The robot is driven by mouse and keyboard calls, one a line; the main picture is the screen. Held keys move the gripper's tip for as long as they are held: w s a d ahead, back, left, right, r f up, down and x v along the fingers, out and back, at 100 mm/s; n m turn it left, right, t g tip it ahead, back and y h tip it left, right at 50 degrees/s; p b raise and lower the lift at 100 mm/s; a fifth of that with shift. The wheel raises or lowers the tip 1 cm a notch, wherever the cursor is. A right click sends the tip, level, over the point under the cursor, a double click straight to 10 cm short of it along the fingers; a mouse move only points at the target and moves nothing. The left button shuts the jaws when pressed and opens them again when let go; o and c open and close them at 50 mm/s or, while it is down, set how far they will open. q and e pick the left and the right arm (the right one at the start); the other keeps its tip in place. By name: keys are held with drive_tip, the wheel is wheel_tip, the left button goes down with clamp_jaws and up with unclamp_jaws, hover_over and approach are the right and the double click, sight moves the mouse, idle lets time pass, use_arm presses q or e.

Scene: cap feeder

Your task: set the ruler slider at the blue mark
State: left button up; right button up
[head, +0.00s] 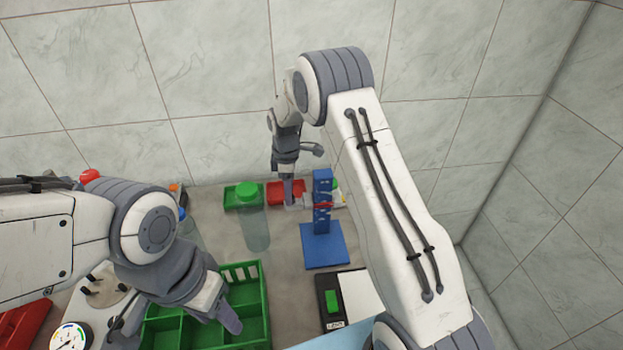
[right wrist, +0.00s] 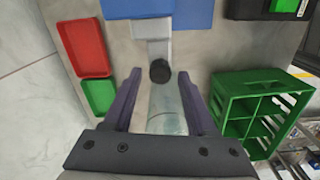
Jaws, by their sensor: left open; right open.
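I cannot make out a ruler, its slider or a blue mark for certain in either view. A blue stand (head: 322,190) rises from a blue base plate (head: 324,246) right of the middle in the head view. A grey arm with a black round end (right wrist: 160,71) juts from beside the blue part in the right wrist view. My right gripper (head: 299,176) is at the back, left of the stand; in its wrist view the open fingers (right wrist: 160,90) flank a clear cylinder (right wrist: 166,108), with no visible grip. My left gripper (head: 222,312) is open above the green crate.
Red (head: 274,191) and green trays lie by the back wall. A black device (head: 329,300) with a green block and a dial gauge (head: 70,338) are nearer.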

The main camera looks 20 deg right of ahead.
wheel_tip(320, 180, up, 7)
drive_tip(key=p, duration=0.4)
drive_tip(key=shift+f, duration=0.2)
drive_tip(key=shift+f, duration=0.1)
